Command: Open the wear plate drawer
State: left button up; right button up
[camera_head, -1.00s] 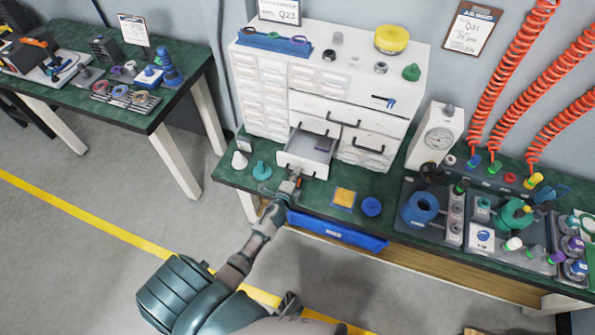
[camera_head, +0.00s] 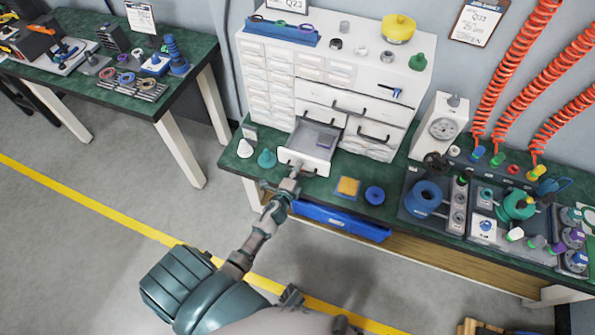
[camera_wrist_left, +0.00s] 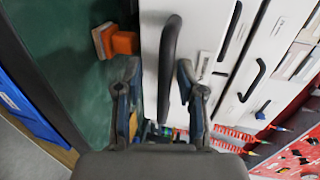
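The white cabinet (camera_head: 322,72) on the green bench has a lower drawer (camera_head: 303,164) standing pulled out. A small purple-grey block (camera_head: 325,142) lies inside it. I cannot read a label on the drawer. My left gripper (camera_head: 296,170) is at the drawer's front. In the left wrist view, the black bar handle (camera_wrist_left: 169,60) runs between the fingers of my left gripper (camera_wrist_left: 155,75). The fingers are apart, with a clear gap to the handle on the left side and the right finger close to it. My right gripper does not show.
White and teal cones (camera_head: 266,158) stand left of the drawer. A yellow-topped block (camera_head: 348,187) and a blue ring (camera_head: 375,195) lie to its right. A blue bin (camera_head: 340,221) hangs below the bench edge. A gauge (camera_head: 441,128) stands right of the cabinet.

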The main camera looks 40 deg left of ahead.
pick_arm(q)
jog(key=shift+r, duration=0.1)
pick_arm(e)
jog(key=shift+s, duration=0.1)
pick_arm(q)
jog(key=shift+s, duration=0.25)
jog(key=v, duration=1.1)
jog(key=shift+s, duration=0.15)
jog(key=shift+d, duration=0.1)
jog(key=s+d+f+n+g+h+p, duration=0.1)
jog(key=s+d+f+n+g, duration=0.1)
jog(key=s+f+n+g, duration=0.45)
jog(key=s+d+f+n+g+p, duration=0.1)
jog(key=s+d+f+n+p, duration=0.2)
jog(key=f, duration=0.7)
jog(key=s+d+f+n+g+h, duration=0.1)
jog(key=s+d+f+g, duration=0.2)
jog(key=s, duration=0.4)
jog(key=s+d+f+n+g+h, duration=0.1)
jog(key=s+d+f+n+g, duration=0.1)
jog(key=s+f, duration=0.4)
jog(key=s+d+g, duration=0.1)
jog(key=s, duration=0.1)
jog(key=shift+s+d+f+h, duration=0.3)
jog(key=shift+d+h, duration=0.05)
jog(key=shift+h, duration=0.05)
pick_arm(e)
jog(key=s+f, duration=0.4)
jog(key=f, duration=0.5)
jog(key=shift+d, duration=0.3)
